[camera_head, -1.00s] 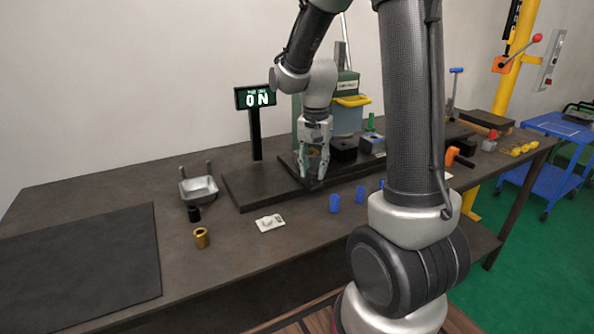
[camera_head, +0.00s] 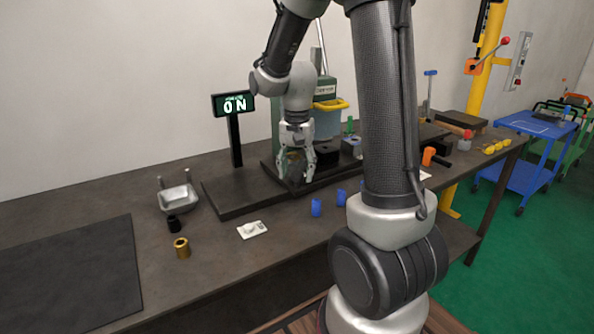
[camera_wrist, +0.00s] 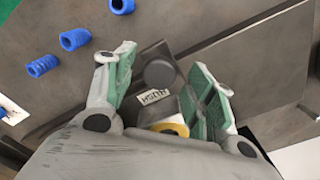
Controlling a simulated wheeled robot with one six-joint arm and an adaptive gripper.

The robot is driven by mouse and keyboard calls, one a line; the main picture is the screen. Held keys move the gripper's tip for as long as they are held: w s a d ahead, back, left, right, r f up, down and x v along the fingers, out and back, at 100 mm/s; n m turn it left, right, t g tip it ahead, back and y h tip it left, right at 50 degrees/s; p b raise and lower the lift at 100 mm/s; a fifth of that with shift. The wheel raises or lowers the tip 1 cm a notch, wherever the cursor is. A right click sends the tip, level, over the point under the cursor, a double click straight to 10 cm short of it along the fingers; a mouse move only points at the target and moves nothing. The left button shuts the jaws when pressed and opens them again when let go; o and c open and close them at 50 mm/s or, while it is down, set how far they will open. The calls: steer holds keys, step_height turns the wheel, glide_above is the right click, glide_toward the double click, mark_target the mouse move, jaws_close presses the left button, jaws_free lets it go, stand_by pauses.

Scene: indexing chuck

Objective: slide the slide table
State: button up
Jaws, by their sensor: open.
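My gripper (camera_head: 297,178) points down over the right part of a long dark base plate (camera_head: 235,195) on the bench. In the wrist view its two green-padded fingers (camera_wrist: 160,85) are apart, one on each side of a dark round knob (camera_wrist: 160,72) on a small grey block (camera_wrist: 153,52). A white label (camera_wrist: 153,97) with lettering and a yellow ring (camera_wrist: 172,129) lie between the fingers. I cannot tell whether a finger touches the knob. Which part is the slide table is not clear; the fingers hide much of it in the head view.
A display (camera_head: 234,104) reads "ON". A green press (camera_head: 322,85) stands behind my gripper. A dark mat (camera_head: 70,270) is at the left.

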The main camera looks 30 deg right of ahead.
step_height(320, 180, up, 12)
steer(key=shift+f, duration=0.15)
